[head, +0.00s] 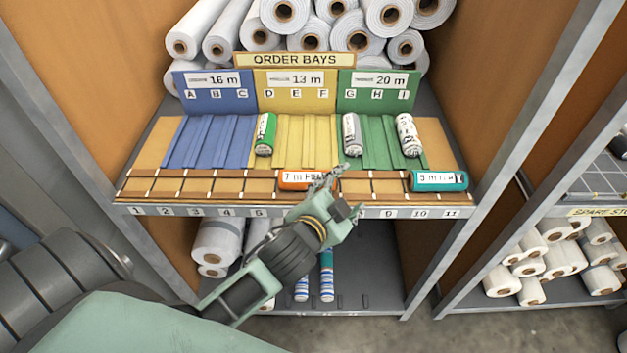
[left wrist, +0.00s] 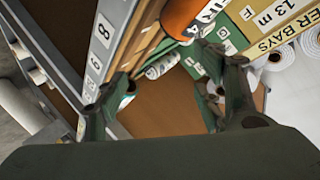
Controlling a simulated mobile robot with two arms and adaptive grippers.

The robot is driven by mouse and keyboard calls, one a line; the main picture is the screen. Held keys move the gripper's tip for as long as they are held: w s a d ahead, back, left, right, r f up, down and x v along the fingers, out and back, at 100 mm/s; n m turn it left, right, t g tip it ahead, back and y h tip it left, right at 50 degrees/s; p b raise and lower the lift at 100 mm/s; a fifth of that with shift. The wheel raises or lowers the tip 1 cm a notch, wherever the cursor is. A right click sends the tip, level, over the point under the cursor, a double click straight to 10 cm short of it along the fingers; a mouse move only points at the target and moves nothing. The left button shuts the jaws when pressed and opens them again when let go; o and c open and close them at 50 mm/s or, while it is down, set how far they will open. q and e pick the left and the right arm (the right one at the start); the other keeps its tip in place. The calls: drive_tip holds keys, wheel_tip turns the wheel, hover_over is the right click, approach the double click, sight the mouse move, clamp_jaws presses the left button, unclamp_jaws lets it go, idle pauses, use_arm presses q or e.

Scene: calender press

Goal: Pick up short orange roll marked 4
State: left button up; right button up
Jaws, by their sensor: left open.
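A short orange roll (head: 292,180) lies across the front slotted rail near its middle. Its white label seems to read "7 m"; I cannot see a 4 on it. My left gripper (head: 348,196) is open and empty just to the right of the roll, and its fingers partly cover the roll's right end. In the left wrist view, the orange roll (left wrist: 182,14) shows at the top, above and beyond the open fingers of my left gripper (left wrist: 165,85), not between them. My right gripper is not in view.
A teal roll (head: 440,181) lies at the rail's right end. Large white rolls (head: 355,30) are stacked behind the sign. The rail's left side is empty. Cabinet walls stand on both sides.

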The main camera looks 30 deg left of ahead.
use_arm(q)
drive_tip(key=w+d+r+m+t+h, duration=0.3)
drive_tip(key=d+r+m+h, duration=0.25)
drive_tip(key=r, duration=0.35)
drive_tip(key=w+d+r+m+t+h, duration=0.3)
drive_tip(key=d+r+m+h, duration=0.15)
drive_tip(key=r+m, duration=0.35)
drive_tip(key=s+d+r+m+g+h, duration=0.35)
drive_tip(key=d+m+g+h, duration=0.35)
drive_tip(key=m, duration=0.4)
drive_tip(key=m+g+y, duration=1.3)
drive_tip(key=m+y, duration=0.3)
drive_tip(key=y, duration=0.1)
hover_over(308, 172)
wheel_tip(308, 172, down, 15)
drive_tip(key=shift+f, duration=0.15)
drive_tip(key=shift+f+p, duration=0.3)
wheel_tip(308, 172, down, 6)
drive_tip(key=p, duration=0.3)
drive_tip(key=shift+s+f, duration=0.15)
drive_tip(key=shift+f, duration=0.4)
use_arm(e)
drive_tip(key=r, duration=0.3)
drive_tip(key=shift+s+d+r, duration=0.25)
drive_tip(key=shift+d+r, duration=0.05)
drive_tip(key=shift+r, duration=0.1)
